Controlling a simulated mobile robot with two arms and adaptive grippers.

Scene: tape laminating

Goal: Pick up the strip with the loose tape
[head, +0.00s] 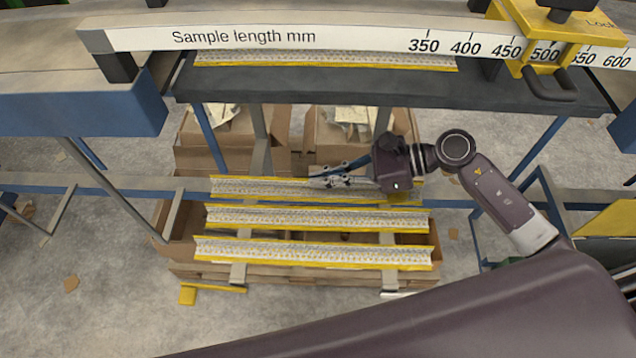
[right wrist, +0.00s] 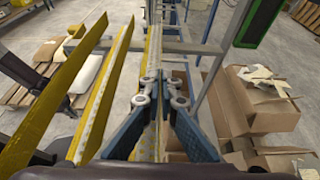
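Three long yellow-edged strips with speckled pale middles lie side by side on the low rack in the head view: a near strip (head: 310,253), a middle strip (head: 310,218) and a far strip (head: 255,188). Loose tape cannot be made out on any of them. My right gripper (head: 325,178) is at the right half of the far strip. In the right wrist view, the fingers of my right gripper (right wrist: 161,80) are on either side of a strip (right wrist: 155,45) running away from me. Whether they press on it is unclear. My left gripper is out of view.
Another strip (head: 325,60) lies on the dark shelf (head: 380,88) above the rack, behind the sample length ruler (head: 365,40). A yellow clamp (head: 545,40) sits on the ruler. Cardboard boxes (head: 230,130) with scraps stand behind the rack. Blue frame legs flank it.

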